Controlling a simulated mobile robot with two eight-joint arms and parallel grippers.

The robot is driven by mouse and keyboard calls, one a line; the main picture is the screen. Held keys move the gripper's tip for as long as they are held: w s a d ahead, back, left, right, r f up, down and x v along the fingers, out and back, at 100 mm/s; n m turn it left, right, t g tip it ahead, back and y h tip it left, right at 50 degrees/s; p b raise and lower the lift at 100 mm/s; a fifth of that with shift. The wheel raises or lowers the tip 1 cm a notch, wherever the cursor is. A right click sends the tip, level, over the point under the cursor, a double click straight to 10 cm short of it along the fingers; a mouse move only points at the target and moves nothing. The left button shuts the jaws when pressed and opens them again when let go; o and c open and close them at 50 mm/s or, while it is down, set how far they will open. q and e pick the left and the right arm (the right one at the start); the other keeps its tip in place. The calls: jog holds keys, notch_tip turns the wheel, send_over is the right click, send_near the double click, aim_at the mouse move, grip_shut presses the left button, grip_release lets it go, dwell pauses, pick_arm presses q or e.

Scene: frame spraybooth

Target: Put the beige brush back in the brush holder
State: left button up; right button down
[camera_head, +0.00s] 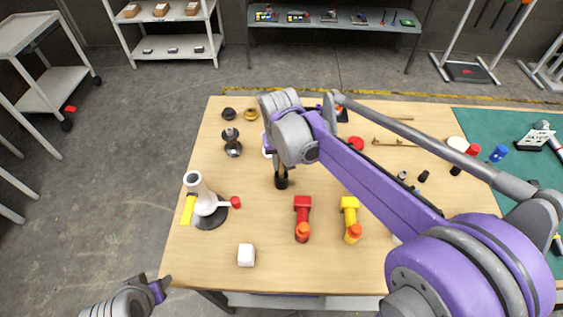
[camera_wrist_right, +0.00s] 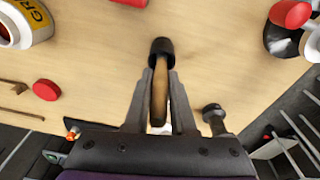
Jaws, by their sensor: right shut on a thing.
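My right gripper (camera_wrist_right: 160,85) is shut on the beige brush (camera_wrist_right: 160,95), which has a tan wooden handle and a black end. In the head view the brush's black end (camera_head: 281,180) points down toward the wooden table, below the gripper. I cannot tell whether it touches the table. A white thing (camera_head: 267,148) shows partly behind the right gripper; whether it is the brush holder I cannot tell. My left gripper (camera_head: 163,288) is at the lower left, off the table, and its jaw opening is unclear.
A red disc (camera_wrist_right: 46,90) lies to the left in the wrist view. Bare table lies around the white block.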

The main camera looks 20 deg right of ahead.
jog(key=shift+f, duration=0.2)
jog(key=c, duration=0.8)
grip_release()
jog(key=shift+o, duration=0.2)
jog(key=shift+r, duration=0.55)
notch_tip(320, 180, up, 11)
jog(key=s+p, duration=0.1)
jog(key=shift+s+a+r, duration=0.15)
jog(key=shift+a, duration=0.2)
